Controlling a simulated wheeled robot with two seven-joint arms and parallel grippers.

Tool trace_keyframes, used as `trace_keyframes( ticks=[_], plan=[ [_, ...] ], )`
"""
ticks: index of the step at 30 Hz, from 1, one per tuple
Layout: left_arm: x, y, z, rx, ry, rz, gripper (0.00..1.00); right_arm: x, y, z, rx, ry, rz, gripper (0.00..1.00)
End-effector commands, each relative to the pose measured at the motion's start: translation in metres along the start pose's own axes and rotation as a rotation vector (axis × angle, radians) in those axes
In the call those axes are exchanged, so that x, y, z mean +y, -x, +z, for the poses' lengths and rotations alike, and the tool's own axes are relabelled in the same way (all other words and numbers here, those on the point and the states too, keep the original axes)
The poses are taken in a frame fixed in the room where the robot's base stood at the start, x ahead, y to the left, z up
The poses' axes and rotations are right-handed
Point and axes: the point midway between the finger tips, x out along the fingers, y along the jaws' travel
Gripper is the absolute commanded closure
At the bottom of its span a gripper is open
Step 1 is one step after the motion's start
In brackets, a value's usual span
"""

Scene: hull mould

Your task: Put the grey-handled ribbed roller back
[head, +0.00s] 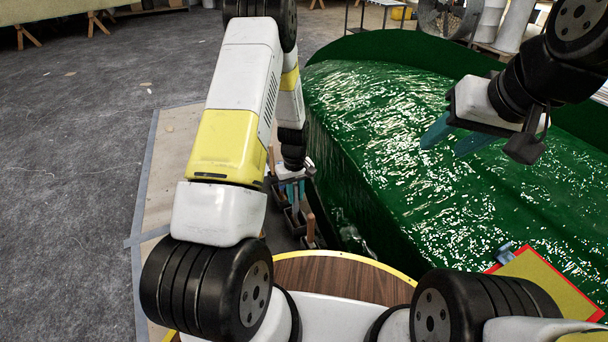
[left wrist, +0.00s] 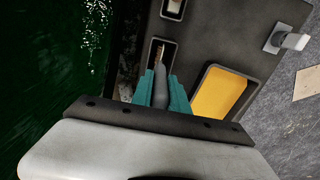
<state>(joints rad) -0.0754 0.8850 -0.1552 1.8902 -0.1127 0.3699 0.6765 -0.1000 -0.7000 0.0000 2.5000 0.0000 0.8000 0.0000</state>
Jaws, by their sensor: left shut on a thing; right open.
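My left gripper (head: 293,192) is low beside the green hull mould, over a dark tool rack (head: 294,232). In the left wrist view its teal fingers (left wrist: 161,92) are shut on a grey handle, the grey-handled ribbed roller (left wrist: 160,86). The ribbed part is hidden, so I cannot tell whether it is in a slot. The rack in that view (left wrist: 205,45) has a narrow slot (left wrist: 158,48) just past the handle's end. My right gripper (head: 455,138) is open and empty above the mould.
The glossy green mould (head: 390,130) fills the right side. A yellow-floored compartment (left wrist: 222,93) lies right of the fingers in the rack. Wooden handles (head: 310,228) stand up at the rack. A red-edged yellow board (head: 548,280) is at lower right. Grey floor is open at left.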

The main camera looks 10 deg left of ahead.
Motion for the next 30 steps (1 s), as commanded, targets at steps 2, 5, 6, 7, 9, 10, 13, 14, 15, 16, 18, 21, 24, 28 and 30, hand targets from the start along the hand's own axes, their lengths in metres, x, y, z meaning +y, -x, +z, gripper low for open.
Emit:
trace_keyframes(
  ticks=[2, 5, 6, 7, 9, 10, 13, 14, 15, 16, 18, 21, 24, 28, 30],
  plan=[
    [0.000, 0.000, 0.000, 0.000, 0.000, 0.000, 1.00, 0.000, 0.000, 0.000, 0.000, 0.000, 0.000, 0.55],
    [0.000, 0.000, 0.000, 0.000, 0.000, 0.000, 1.00, 0.000, 0.000, 0.000, 0.000, 0.000, 0.000, 0.55],
    [0.000, 0.000, 0.000, 0.000, 0.000, 0.000, 1.00, 0.000, 0.000, 0.000, 0.000, 0.000, 0.000, 0.55],
    [0.000, 0.000, 0.000, 0.000, 0.000, 0.000, 1.00, 0.000, 0.000, 0.000, 0.000, 0.000, 0.000, 0.55],
    [0.000, 0.000, 0.000, 0.000, 0.000, 0.000, 1.00, 0.000, 0.000, 0.000, 0.000, 0.000, 0.000, 0.55],
    [0.000, -0.001, 0.000, 0.000, 0.000, 0.000, 1.00, 0.000, 0.000, 0.000, 0.000, 0.000, 0.000, 0.55],
    [0.000, -0.004, 0.000, -0.001, 0.000, 0.000, 1.00, 0.000, 0.000, 0.000, 0.000, 0.000, 0.000, 0.55],
    [0.000, -0.005, 0.000, -0.001, 0.000, -0.001, 1.00, 0.000, 0.000, 0.000, 0.000, 0.000, 0.000, 0.55],
    [0.000, -0.007, 0.000, -0.001, 0.000, -0.001, 1.00, 0.000, 0.000, 0.000, 0.000, 0.000, 0.000, 0.55],
    [0.000, -0.008, 0.000, -0.001, 0.000, -0.001, 1.00, 0.000, 0.000, 0.000, 0.000, 0.000, 0.000, 0.55],
    [0.000, -0.011, 0.000, -0.001, 0.000, -0.001, 1.00, 0.000, 0.000, 0.000, 0.000, 0.000, 0.000, 0.55],
    [0.000, -0.012, 0.000, 0.000, 0.000, 0.000, 1.00, 0.000, 0.000, 0.000, 0.000, 0.000, 0.000, 0.55],
    [0.000, -0.011, 0.000, 0.000, 0.000, 0.000, 1.00, 0.000, 0.000, 0.000, 0.000, 0.000, 0.000, 0.55],
    [0.000, -0.011, 0.000, 0.000, 0.000, 0.000, 0.61, 0.000, 0.000, 0.000, 0.000, 0.000, 0.000, 0.55],
    [0.000, -0.011, 0.000, 0.000, 0.000, 0.000, 0.55, 0.000, 0.000, 0.000, 0.000, 0.000, 0.000, 0.55]
  ],
)
